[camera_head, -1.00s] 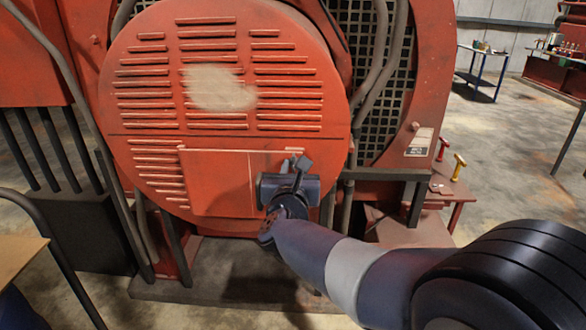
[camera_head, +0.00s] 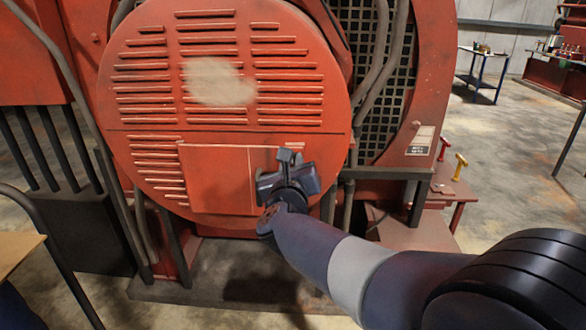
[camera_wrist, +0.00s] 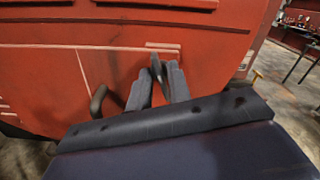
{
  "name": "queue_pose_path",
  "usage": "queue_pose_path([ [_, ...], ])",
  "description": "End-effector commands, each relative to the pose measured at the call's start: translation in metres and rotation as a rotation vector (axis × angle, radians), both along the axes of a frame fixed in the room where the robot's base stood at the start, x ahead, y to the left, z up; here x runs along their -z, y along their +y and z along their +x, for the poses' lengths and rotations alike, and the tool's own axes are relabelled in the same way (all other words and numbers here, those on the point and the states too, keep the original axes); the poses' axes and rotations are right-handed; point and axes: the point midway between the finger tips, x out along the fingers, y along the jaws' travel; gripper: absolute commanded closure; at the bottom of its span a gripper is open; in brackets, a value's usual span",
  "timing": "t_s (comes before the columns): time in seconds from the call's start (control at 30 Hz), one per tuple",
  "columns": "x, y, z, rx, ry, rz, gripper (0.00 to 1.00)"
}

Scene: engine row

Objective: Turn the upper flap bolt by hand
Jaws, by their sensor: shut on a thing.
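The red flap (camera_head: 222,180) is a rectangular panel low on the round louvred cover, and it is closed as far as I can see. In the wrist view its face (camera_wrist: 50,80) fills the left. My gripper (camera_head: 289,158) is at the flap's upper right corner. In the wrist view its two grey fingers (camera_wrist: 160,85) are closed around a thin dark piece, the upper flap bolt (camera_wrist: 157,66). In the head view the gripper hides the bolt. A dark bent handle (camera_wrist: 97,101) stands out from the flap left of the fingers.
Grey pipes (camera_head: 383,60) and a mesh grille lie right of the cover. A low red stand (camera_head: 440,205) with a yellow-handled tool (camera_head: 459,166) is at the right. A wooden table edge (camera_head: 18,255) is at the lower left.

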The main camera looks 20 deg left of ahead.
Motion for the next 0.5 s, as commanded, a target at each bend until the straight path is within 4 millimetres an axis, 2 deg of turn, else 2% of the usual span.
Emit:
queue_pose_path([
  [0.5, -0.0002, 0.0027, -0.0003, 0.001, -0.118, -0.477, 1.0],
])
